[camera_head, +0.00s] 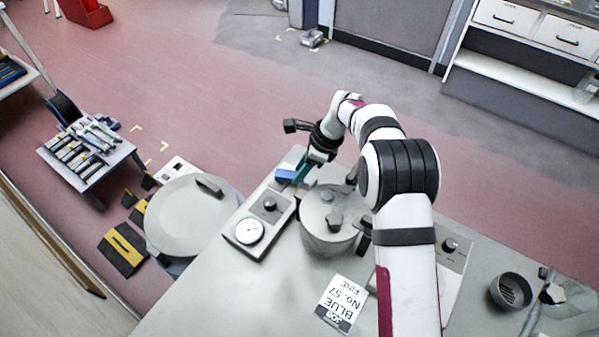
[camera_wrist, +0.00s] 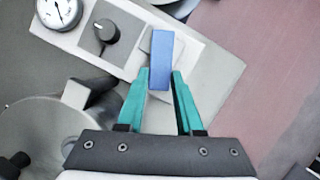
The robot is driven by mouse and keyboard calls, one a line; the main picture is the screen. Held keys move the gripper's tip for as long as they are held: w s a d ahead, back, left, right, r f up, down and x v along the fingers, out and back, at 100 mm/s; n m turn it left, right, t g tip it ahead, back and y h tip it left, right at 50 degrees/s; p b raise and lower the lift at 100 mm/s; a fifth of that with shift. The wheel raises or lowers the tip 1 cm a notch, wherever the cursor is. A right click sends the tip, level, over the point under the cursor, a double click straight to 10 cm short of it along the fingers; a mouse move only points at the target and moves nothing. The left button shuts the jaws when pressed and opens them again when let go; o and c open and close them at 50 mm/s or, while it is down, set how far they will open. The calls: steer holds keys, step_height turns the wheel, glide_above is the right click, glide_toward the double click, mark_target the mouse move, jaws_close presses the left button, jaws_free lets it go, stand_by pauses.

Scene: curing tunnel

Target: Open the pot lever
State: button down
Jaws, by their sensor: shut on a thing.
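The pot (camera_head: 318,238) is a grey metal vessel with a lidded top, standing on the bench in the head view. A blue lever (camera_wrist: 161,58) sits on a white plate of the control panel (camera_wrist: 212,72) beside the pot. The lever also shows in the head view (camera_head: 286,174). My gripper (camera_wrist: 159,80) has teal fingers, one on each side of the lever's near end, shut on it. In the head view my gripper (camera_head: 301,173) comes down at the panel's far end.
The panel carries a round gauge (camera_head: 249,231) and a black knob (camera_head: 269,204). A large round grey lid (camera_head: 183,222) lies to the left. A "BLUE No. 57" card (camera_head: 341,303) and a dark cup (camera_head: 510,291) are on the bench. The bench front left is clear.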

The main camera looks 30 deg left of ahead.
steer(key=shift+w+a+n+g+h, duration=0.2)
steer(key=shift+w+a+n+g, duration=0.15)
steer(key=shift+n, duration=0.7)
steer(key=shift+w+a+n+g+h, duration=0.2)
steer(key=shift+w+n, duration=0.25)
steer(key=shift+n, duration=0.6)
steer(key=c, duration=0.6)
jaws_free()
steer(key=shift+o, duration=0.2)
steer(key=v, duration=0.7)
steer(key=shift+w+r, duration=0.2)
steer(key=shift+d, duration=0.1)
steer(key=shift+c, duration=0.3)
